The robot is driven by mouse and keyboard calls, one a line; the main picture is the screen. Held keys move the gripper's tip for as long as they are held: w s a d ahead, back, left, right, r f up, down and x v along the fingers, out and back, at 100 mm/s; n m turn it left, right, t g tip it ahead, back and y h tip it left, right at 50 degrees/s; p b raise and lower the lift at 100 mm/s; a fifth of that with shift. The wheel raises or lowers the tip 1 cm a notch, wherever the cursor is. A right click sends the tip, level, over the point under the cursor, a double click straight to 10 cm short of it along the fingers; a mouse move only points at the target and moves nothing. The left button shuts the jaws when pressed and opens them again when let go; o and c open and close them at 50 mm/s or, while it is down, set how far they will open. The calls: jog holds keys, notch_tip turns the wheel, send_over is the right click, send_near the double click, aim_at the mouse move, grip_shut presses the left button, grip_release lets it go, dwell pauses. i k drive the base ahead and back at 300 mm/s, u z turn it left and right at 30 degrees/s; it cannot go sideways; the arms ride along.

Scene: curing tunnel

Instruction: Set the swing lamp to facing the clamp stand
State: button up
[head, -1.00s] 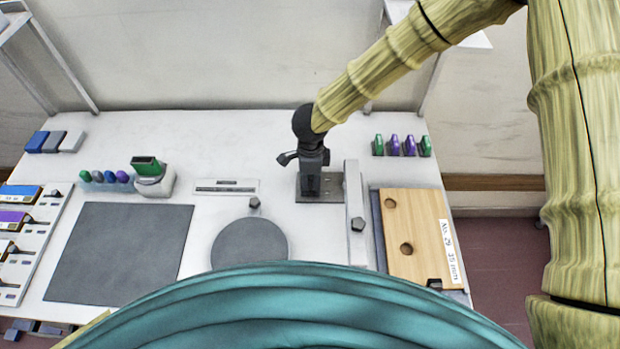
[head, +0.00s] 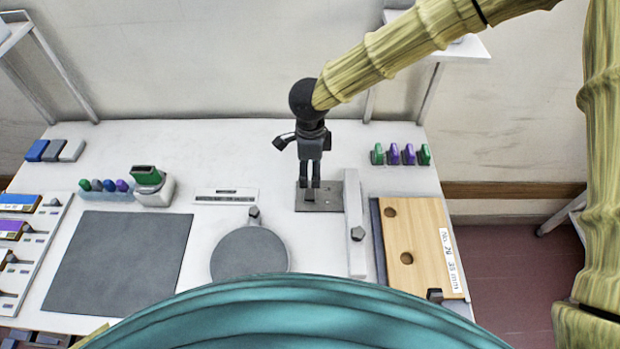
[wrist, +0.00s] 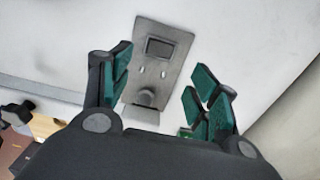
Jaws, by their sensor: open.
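My gripper (head: 310,186) is open and empty, fingers pointing down over a grey metal plate (head: 332,197) on the white table. The wrist view shows this plate (wrist: 184,48) between and beyond the spread fingers (wrist: 160,72), with a dark rectangle, two small pale marks and a round knob. No contact with the fingers shows. No piece is clearly recognisable as the swing lamp or the clamp stand. Candidates are the grey disc (head: 248,255) with a short knobbed handle (head: 254,213), the pale bar (head: 354,205) with a dark knob, and the green-topped device (head: 148,187).
A wooden board (head: 408,230) with holes and a label lies at right. Green and purple clips (head: 400,154) stand behind it. A dark mat (head: 118,262), coloured blocks (head: 55,151) and a labelled rack (head: 38,240) are at left. The back middle of the table is clear.

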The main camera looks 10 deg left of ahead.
aim_at(355, 232)
jog(key=k, duration=1)
